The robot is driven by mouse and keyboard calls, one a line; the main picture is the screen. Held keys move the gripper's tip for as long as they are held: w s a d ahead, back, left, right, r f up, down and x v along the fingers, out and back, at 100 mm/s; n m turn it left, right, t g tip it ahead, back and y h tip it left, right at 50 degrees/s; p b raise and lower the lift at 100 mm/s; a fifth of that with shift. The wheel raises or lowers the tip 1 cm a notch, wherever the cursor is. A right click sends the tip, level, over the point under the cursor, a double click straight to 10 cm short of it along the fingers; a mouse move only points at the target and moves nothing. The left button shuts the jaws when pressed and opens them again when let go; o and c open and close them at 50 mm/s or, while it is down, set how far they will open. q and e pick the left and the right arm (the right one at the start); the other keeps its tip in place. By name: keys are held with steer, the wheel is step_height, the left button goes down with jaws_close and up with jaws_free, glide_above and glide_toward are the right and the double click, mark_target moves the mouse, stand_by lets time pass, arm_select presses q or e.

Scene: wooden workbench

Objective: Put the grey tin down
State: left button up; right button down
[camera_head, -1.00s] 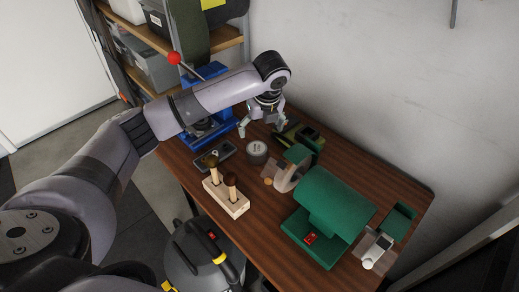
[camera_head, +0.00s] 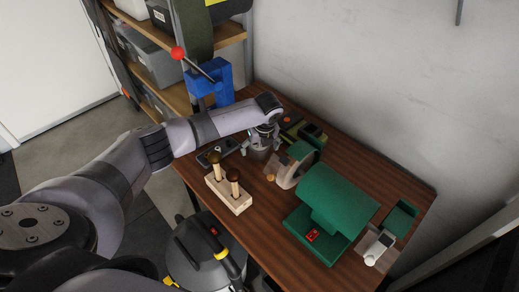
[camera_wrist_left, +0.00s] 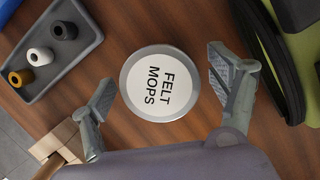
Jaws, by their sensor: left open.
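The grey tin (camera_head: 257,154) stands upright on the wooden workbench (camera_head: 290,231), partly hidden under my left gripper in the head view. In the left wrist view the tin (camera_wrist_left: 184,112) shows from above, with a round white label reading "FELT MOPS". My left gripper (camera_head: 262,143) is right over it. In the left wrist view its two fingers (camera_wrist_left: 162,83) are spread on either side of the tin, with bare wood visible between each finger and the rim. My right gripper does not show.
A grey tray (camera_wrist_left: 62,75) with small rings lies beside the tin. A wooden block (camera_head: 227,194) with two handled tools stands nearer. A blue press (camera_head: 208,82) is behind.

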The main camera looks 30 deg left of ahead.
arm_select(q)
steer(key=shift+f, duration=0.1)
steer(key=c, duration=1.4)
